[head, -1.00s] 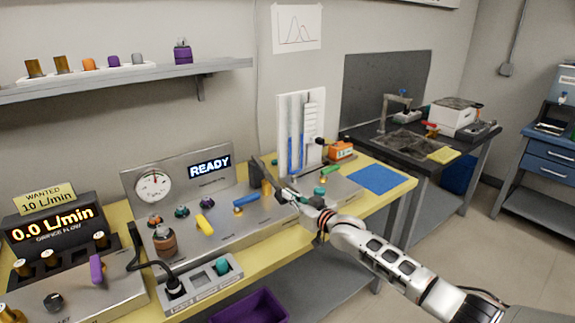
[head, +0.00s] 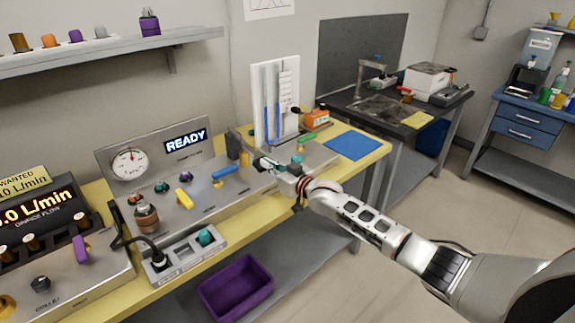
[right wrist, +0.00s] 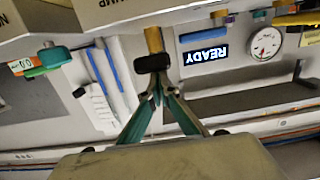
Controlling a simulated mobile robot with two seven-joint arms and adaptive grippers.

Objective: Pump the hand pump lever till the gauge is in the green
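The dial gauge (head: 129,163) is upright on the metal panel, its needle pointing roughly upward; I cannot make out its green zone. It also shows upside down in the right wrist view (right wrist: 264,42). The black-ended piece (head: 233,144), seemingly the pump lever, is beside a brass cylinder (head: 245,158). In the right wrist view, the black end (right wrist: 152,63) and brass cylinder (right wrist: 153,38) are just beyond my fingertips. My right gripper (head: 260,163) has its teal fingers (right wrist: 158,92) brought together, with no held object clear; contact with the lever is unclear. My left gripper is not seen.
The READY display (head: 185,140) is on the same panel. A board with blue liquid columns (head: 273,100) stands behind my right gripper. A blue mat (head: 354,146) lies at the bench's right end. A purple bin (head: 235,288) sits below the bench.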

